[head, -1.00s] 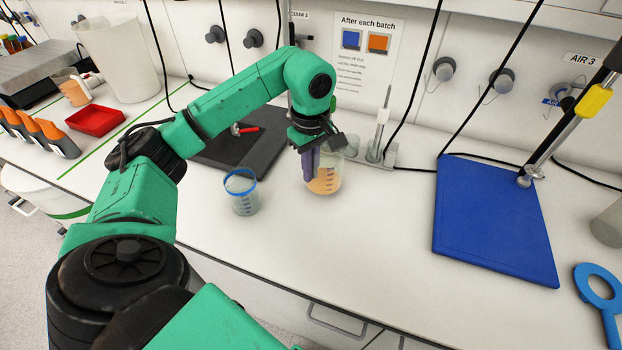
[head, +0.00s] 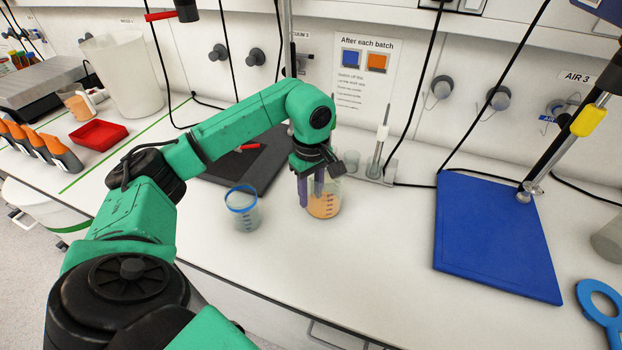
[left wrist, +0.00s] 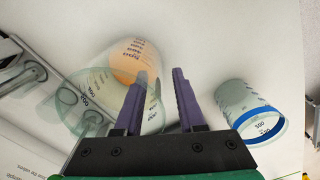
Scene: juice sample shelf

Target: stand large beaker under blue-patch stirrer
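A clear beaker (head: 325,207) holding orange liquid stands upright on the white bench; it also shows in the left wrist view (left wrist: 133,62). My left gripper (head: 311,190) points down at its left side with purple fingers apart. In the left wrist view my left gripper (left wrist: 163,75) has one finger overlapping the beaker and the other outside it; I cannot tell whether they touch the glass. A smaller blue-rimmed beaker (head: 243,212) stands to the left, apart from the gripper. A blue board (head: 495,235) lies at the right below a slanted stand rod with a yellow clamp (head: 590,119).
A dark mat (head: 265,165) lies behind the gripper. A stand with upright pieces (head: 375,160) is right behind the beaker. A red tray (head: 98,134) and orange-topped bottles (head: 55,143) are at left. Black cables hang across the back. The bench between beaker and blue board is clear.

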